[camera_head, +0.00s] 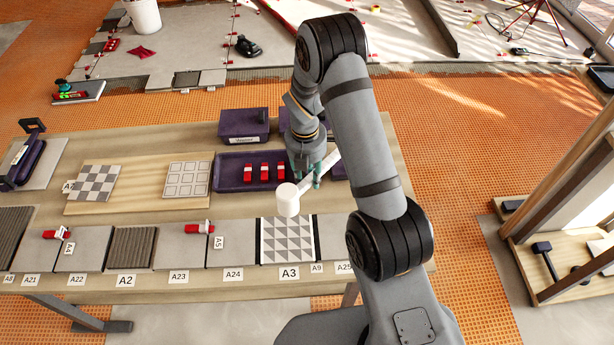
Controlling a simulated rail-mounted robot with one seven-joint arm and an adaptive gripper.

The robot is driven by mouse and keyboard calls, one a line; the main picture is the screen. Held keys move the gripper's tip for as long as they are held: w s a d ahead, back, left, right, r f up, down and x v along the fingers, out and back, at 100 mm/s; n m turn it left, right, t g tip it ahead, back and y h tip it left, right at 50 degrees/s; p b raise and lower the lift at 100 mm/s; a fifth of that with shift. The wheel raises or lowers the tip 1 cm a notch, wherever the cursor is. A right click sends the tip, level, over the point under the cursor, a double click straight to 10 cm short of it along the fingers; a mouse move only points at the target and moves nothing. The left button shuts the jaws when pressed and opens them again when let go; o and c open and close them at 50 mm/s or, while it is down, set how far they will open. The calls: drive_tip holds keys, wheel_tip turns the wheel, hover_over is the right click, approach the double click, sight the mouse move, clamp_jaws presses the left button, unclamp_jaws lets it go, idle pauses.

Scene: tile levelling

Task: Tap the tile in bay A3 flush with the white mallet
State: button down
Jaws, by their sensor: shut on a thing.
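The white mallet (288,200) is held in my gripper (316,174), which is shut on its handle. The mallet's head hangs to the lower left of the gripper, above the far edge of bay A3 in the picture. The tile in bay A3 (287,240) has a grey and white triangle pattern, with dark gaps along its left and right sides. The A3 label (289,273) lies in front of it. I cannot tell from this view how high the tile stands against its neighbours, or whether the mallet touches anything.
A row of grey tiles (234,246) runs along the bench front, with red clips (199,228) on some joints. Behind stand a purple tray (232,174) with red pieces and a purple box (243,125). A board (130,201) carries patterned tiles. My arm hides the bench's right part.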

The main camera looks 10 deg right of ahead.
drive_tip(key=f+b, duration=0.3)
drive_tip(key=f, duration=0.1)
drive_tip(key=f+b, duration=0.3)
drive_tip(key=shift+w+a+f+b, duration=0.1)
drive_tip(key=shift+a+f+b, duration=0.1)
drive_tip(key=shift+f+b, duration=0.2)
drive_tip(key=shift+r+p, duration=0.3)
drive_tip(key=shift+p, duration=0.05)
wheel_tip(320, 180, up, 4)
drive_tip(key=p, duration=0.4)
drive_tip(key=shift+r, duration=0.25)
drive_tip(key=shift+f, duration=0.1)
wheel_tip(320, 180, down, 6)
drive_tip(key=b, duration=0.4)
drive_tip(key=shift+b, duration=0.4)
wheel_tip(320, 180, up, 5)
drive_tip(key=p, duration=0.5)
drive_tip(key=shift+r, duration=0.2)
